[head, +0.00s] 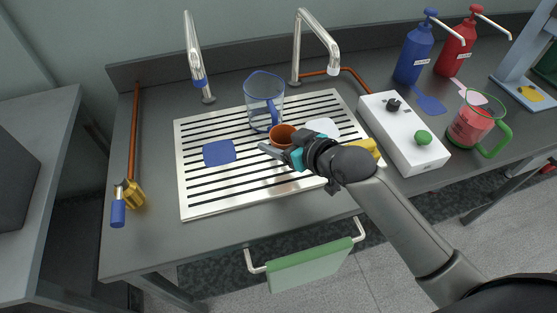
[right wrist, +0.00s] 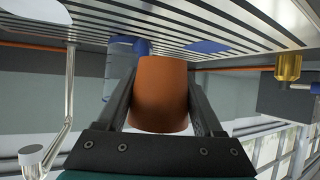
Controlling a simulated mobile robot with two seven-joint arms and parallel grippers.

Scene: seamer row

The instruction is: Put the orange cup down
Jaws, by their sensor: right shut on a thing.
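The orange cup (head: 282,134) is upright over the middle of the slatted metal drain rack (head: 196,196). My right gripper (head: 272,147) comes in from the right and is shut on the cup. The right wrist view, which looks upside down, shows the cup (right wrist: 162,95) between the two dark fingers, its base towards the slats. I cannot tell whether the base touches the rack. The gripper hides part of the cup in the head view. My left gripper is not in view.
A blue-tinted clear jug (head: 264,98) stands just behind the cup. A blue square (head: 219,152) lies left and a white disc (head: 323,127) right, on the rack. Two taps rise behind. A white box with knobs (head: 404,133) stands right. The rack's front left is clear.

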